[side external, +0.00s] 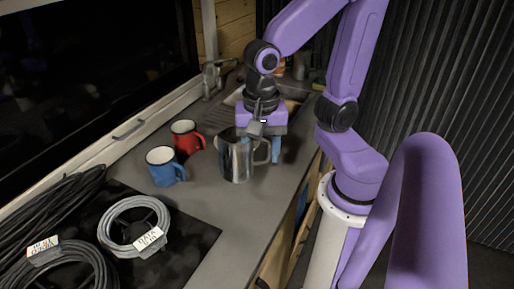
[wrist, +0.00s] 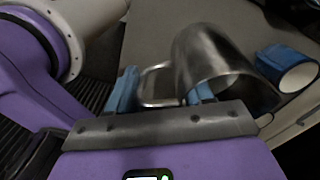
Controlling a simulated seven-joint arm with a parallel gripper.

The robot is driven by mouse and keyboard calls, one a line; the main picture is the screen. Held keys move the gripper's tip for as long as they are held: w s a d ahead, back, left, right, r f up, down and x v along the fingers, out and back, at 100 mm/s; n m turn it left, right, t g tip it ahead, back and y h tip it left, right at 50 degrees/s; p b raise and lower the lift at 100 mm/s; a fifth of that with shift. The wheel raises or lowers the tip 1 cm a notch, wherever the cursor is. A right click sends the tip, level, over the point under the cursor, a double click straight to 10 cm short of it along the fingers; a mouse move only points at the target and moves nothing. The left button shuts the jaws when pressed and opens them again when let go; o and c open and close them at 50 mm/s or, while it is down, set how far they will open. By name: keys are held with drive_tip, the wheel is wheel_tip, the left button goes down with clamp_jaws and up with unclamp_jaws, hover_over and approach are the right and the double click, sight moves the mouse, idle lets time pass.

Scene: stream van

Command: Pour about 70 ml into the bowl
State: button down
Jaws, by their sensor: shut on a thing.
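A shiny steel jug (side external: 235,158) appears upright at the middle of the grey counter; I cannot tell whether its base touches the counter. My gripper (side external: 269,149) is at its right side, shut on the handle. In the wrist view the blue fingers of my gripper (wrist: 162,94) lie either side of the handle, and the jug (wrist: 215,60) shows its open rim. Any liquid inside is too dark to tell. I cannot make out a bowl in either view.
A blue enamel mug (side external: 164,175) and a red mug (side external: 181,151) stand left of the jug. Grey cable coils (side external: 112,239) with tags lie on the black panel at front left. A sink and tap (side external: 208,82) are behind. The counter (side external: 221,207) before the jug is clear.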

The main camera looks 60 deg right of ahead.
wheel_tip(320, 180, up, 5)
drive_tip(key=shift+f, duration=0.1)
drive_tip(key=w+d+n, duration=0.4)
drive_tip(key=w+d, duration=0.6)
drive_tip(key=d, duration=0.3)
drive_tip(key=s+d+n, duration=0.1)
drive_tip(key=d+n, duration=0.4)
drive_tip(key=d, duration=1.3)
drive_tip(key=shift+h, duration=0.3)
wheel_tip(320, 180, down, 12)
drive_tip(key=shift+s+d+r, duration=0.1)
drive_tip(key=shift+s+d, duration=0.05)
drive_tip(key=shift+r, duration=0.1)
